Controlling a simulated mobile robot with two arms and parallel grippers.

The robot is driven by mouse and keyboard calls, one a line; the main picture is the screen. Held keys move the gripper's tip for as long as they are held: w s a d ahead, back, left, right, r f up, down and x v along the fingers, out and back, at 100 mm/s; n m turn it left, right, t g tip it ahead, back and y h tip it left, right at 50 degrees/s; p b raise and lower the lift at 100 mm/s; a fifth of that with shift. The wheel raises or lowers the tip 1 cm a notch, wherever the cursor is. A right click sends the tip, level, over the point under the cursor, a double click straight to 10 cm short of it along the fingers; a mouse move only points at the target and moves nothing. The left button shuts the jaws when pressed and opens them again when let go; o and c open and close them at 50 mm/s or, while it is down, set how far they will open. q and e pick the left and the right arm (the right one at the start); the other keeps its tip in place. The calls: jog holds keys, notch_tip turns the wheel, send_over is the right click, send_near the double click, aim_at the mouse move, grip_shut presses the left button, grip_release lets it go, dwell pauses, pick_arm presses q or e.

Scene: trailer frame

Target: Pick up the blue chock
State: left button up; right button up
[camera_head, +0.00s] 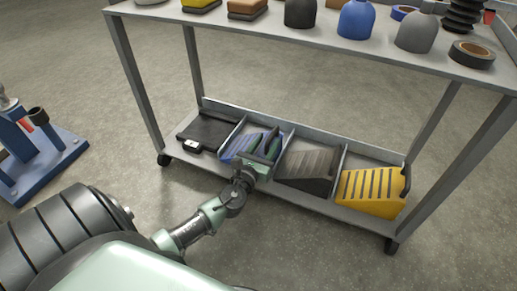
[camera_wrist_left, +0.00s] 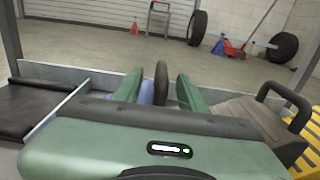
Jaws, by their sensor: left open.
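The blue chock (camera_head: 240,147) sits in a compartment of the cart's lower shelf, its ribbed slope partly covered by my left gripper. In the left wrist view a bit of the blue chock (camera_wrist_left: 147,92) shows behind the fingers. Its dark upright handle (camera_wrist_left: 161,82) stands between the two green fingers. My left gripper (camera_head: 267,146) is open, reaching down over the chock, with one finger on each side of the handle; it also shows in the left wrist view (camera_wrist_left: 160,92). I cannot tell whether the fingers touch the handle. My right gripper is not in view.
A dark grey chock (camera_head: 307,167) and a yellow chock (camera_head: 371,190) fill the compartments to the right. A flat black case (camera_head: 207,132) lies to the left. Thin dividers separate them. The cart's upper shelf (camera_head: 290,32), holding several items, overhangs the lower shelf.

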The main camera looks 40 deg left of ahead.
pick_arm(q)
jog(key=b+x, duration=0.1)
jog(key=x, duration=0.3)
jog(key=shift+w+d+r, duration=0.1)
jog(key=shift+w, duration=0.05)
grip_shut()
dwell(1.1)
jog(key=shift+r, duration=0.1)
